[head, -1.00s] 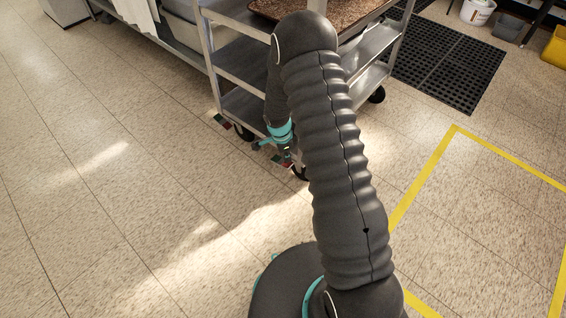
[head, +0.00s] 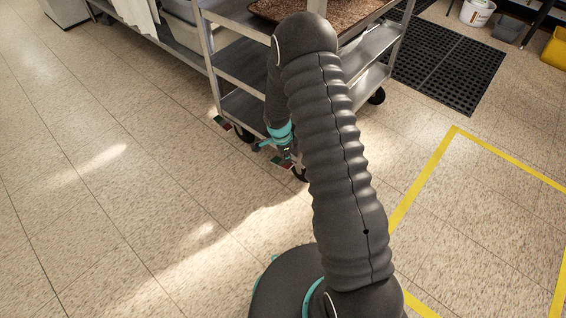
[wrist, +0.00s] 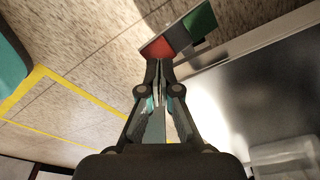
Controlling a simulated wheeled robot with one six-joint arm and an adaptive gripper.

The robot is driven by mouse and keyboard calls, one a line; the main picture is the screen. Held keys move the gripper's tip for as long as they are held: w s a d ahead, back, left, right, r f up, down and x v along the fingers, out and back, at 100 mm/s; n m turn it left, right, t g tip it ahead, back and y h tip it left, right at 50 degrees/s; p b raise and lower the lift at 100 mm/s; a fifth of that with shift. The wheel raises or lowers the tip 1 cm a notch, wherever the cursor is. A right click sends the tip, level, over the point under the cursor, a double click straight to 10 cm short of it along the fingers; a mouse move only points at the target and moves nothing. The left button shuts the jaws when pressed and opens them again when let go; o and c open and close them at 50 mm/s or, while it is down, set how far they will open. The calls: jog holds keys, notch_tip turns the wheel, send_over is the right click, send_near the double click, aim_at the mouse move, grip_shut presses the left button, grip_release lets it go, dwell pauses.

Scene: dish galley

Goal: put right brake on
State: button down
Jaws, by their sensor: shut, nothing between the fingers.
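The metal cart (head: 238,62) has a small red-and-green brake pedal at each of its two near casters. The left pedal (head: 222,123) lies beside the left caster. The right brake pedal (head: 277,160) is low at the near right corner, partly hidden by my arm and gripper. In the wrist view the right brake pedal (wrist: 183,32) is just beyond my fingertips, its red half nearest them and its green half to the right. My gripper (wrist: 160,66) is shut and empty, its tips at the red half; I cannot tell whether they touch. My gripper (head: 286,154) points down in the head view.
A brown-filled tray (head: 275,10) sits on the cart's top. A black floor mat (head: 450,65) lies behind right. Yellow floor tape (head: 420,180) runs at right. The tiled floor left of the cart is clear. A white bucket (head: 477,12) stands at the far right.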

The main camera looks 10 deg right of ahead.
jog(key=shift+f+b, duration=1.35)
jog(key=shift+b, duration=0.15)
dwell(1.0)
jog(key=shift+r, duration=0.1)
jog(key=shift+r+p, duration=1.05)
jog(key=shift+r, duration=2.4)
